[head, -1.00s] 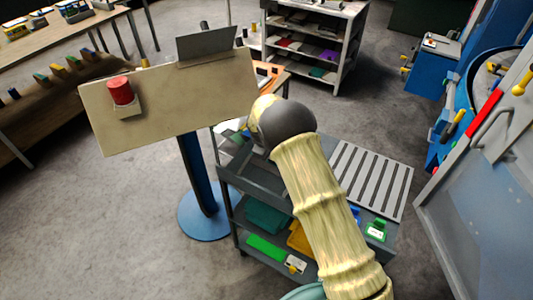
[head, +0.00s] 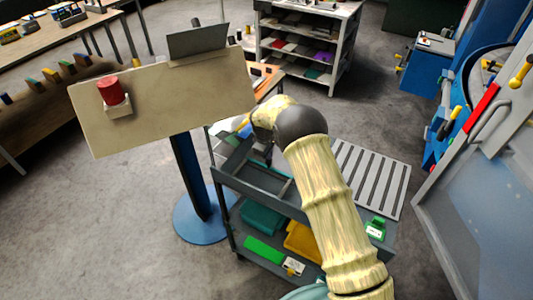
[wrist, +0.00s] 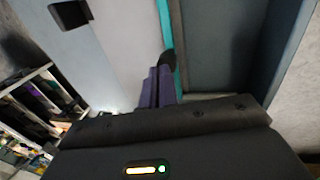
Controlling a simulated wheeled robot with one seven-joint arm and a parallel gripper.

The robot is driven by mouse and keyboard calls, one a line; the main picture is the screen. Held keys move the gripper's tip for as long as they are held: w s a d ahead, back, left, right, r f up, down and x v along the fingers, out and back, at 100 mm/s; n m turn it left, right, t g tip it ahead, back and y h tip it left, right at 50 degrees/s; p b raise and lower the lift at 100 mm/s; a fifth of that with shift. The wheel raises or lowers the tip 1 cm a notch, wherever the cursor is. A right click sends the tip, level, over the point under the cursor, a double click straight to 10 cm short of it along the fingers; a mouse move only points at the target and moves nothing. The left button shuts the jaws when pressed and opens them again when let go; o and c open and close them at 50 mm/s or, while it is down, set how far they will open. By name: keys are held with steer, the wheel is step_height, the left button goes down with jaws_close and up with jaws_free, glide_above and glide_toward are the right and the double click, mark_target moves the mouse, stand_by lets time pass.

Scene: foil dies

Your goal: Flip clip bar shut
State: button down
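A tilted beige board (head: 140,110) stands on a blue post at the left of the head view. A grey hinged plate (head: 198,42), which looks like the clip bar, stands raised from the board's top edge. My gripper (head: 268,156) is mostly hidden by my arm in the head view, right of the board and over the cart, apart from the plate. In the wrist view, the purple fingers of my gripper (wrist: 160,85) lie close side by side with a dark tip and look shut, with nothing seen between them. The plate is not clearly identifiable in the wrist view.
A red button (head: 110,91) sits on the board's left side. A grey cart (head: 255,178) with trays and a slatted top stands below my arm. A white shelf (head: 342,50) is behind. A blue machine with a grey door (head: 475,190) is at the right.

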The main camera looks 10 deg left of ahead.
steer(key=shift+d+f, duration=0.25)
steer(key=shift+f, duration=0.1)
steer(key=shift+r+p, duration=0.35)
steer(key=shift+r, duration=0.15)
steer(key=w+d+b+v, duration=0.1)
steer(key=w+v, duration=0.1)
steer(key=v, duration=1.1)
steer(key=shift+w+a+r, duration=0.3)
steer(key=shift+w+r, duration=0.1)
steer(key=shift+r, duration=0.1)
steer(key=shift+d, duration=0.1)
